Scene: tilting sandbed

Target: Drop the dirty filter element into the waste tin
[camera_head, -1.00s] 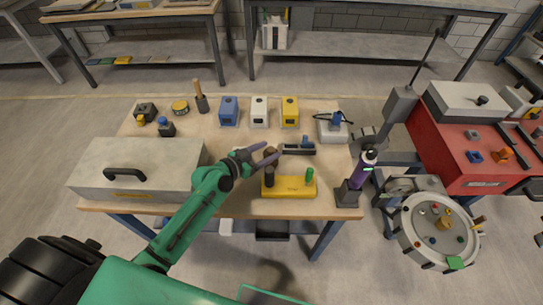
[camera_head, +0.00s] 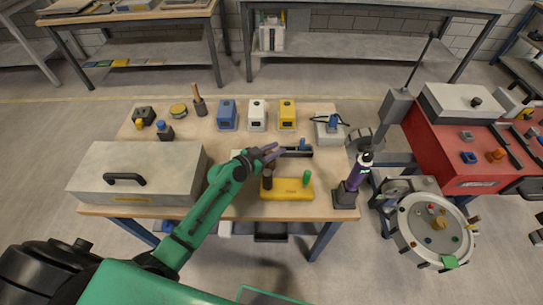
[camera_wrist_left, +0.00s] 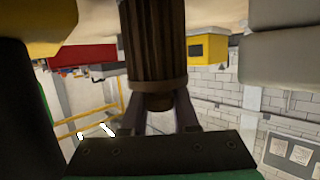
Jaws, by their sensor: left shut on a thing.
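My left gripper (camera_head: 272,153) is over the workbench, just behind the yellow stand. In the left wrist view it is shut on a dark brown, pleated cylinder, the dirty filter element (camera_wrist_left: 153,45), with a lighter band near its end. The element extends away from the fingers, and its far end is out of frame. My right gripper is not in view.
Blue, white and yellow boxes (camera_head: 287,115) line the back. A grey case (camera_head: 150,190) fills the left; a purple bottle (camera_head: 358,172) stands at the right edge.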

